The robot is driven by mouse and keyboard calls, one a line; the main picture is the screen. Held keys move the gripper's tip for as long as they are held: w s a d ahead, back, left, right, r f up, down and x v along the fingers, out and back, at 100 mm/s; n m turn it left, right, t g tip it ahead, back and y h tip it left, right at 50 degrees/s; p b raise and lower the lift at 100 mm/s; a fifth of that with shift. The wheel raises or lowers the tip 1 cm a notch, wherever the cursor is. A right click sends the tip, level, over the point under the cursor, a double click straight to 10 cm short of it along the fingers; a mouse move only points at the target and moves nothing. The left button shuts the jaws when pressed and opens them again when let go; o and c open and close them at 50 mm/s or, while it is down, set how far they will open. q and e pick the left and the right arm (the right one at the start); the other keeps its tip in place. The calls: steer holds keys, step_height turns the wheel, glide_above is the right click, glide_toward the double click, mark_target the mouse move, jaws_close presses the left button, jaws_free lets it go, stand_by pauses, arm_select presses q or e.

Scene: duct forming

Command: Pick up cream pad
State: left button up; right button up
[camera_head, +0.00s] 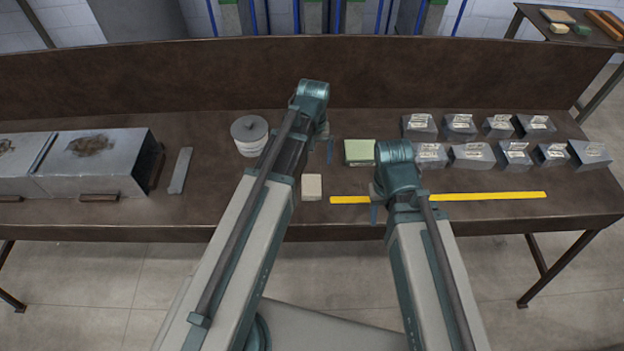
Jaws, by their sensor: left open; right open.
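The cream pad (312,187) is a small pale block lying flat near the front edge of the brown workbench, left of the yellow strip. My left gripper (322,145) is open above the bench, beyond the pad and slightly to its right, mostly hidden by its own arm. My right gripper (376,201) is open to the right of the pad, over the yellow strip, and partly hidden by its wrist. Neither gripper touches the pad.
A green pad (359,151) lies behind my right wrist. Several grey metal blocks (471,155) stand at the right. The yellow strip (490,196) runs along the front. A lidded pot (249,137), a grey bar (180,170) and a metal box (98,170) are at the left.

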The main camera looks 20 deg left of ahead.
arm_select(q)
steer(key=b, duration=0.9)
glide_above(311, 184)
step_height(311, 184, down, 9)
steer(key=shift+d+r, duration=0.1)
steer(key=shift+r, duration=0.1)
step_height(311, 184, down, 5)
steer(key=b, duration=0.5)
steer(key=shift+s+f, duration=0.1)
steer(key=shift+f, duration=0.05)
steer(key=shift+c, duration=0.2)
steer(key=c, duration=1.2)
